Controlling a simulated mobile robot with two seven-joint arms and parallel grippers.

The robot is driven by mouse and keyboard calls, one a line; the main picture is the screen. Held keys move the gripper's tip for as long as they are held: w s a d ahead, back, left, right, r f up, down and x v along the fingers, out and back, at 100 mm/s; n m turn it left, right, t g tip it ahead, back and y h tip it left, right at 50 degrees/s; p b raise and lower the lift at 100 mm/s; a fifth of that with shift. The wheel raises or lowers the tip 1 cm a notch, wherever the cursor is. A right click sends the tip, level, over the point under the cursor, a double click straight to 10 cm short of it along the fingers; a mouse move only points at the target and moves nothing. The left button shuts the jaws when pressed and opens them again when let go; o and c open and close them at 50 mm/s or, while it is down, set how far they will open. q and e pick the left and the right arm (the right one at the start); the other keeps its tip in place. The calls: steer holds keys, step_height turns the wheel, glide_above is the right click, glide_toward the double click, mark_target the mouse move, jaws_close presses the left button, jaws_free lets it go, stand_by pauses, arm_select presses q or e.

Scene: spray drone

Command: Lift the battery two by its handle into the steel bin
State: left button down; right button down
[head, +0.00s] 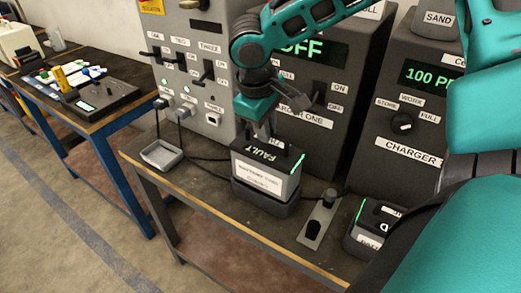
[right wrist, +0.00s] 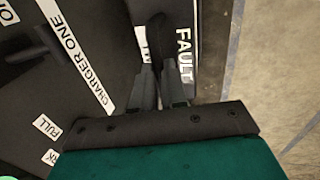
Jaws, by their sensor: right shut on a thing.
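My right gripper (head: 267,135) comes down from above and is shut on the battery's handle. In the right wrist view the two fingers (right wrist: 160,75) are close together on the dark handle, beside the FAULT readout (right wrist: 183,55). The handle is mostly hidden by the fingers. A small open grey metal tray (head: 150,158) stands left of the battery; I cannot tell whether it is the steel bin. My left gripper is not in view.
The charger one cabinet (head: 340,120) stands close behind the battery, with another charger (head: 408,145) to its right. A metal plate with a black knob (head: 313,229) and a second battery (head: 372,222) are on the right. Cables lie near the tray. A blue-legged bench stands left.

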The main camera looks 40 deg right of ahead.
steer(key=shift+w+r+p, duration=0.1)
steer(key=shift+r+p, duration=0.9)
steer(key=shift+r, duration=0.85)
steer(key=d+v, duration=0.2)
steer(key=v, duration=0.9)
steer(key=shift+w+d+r, duration=0.25)
steer(key=shift+w, duration=0.15)
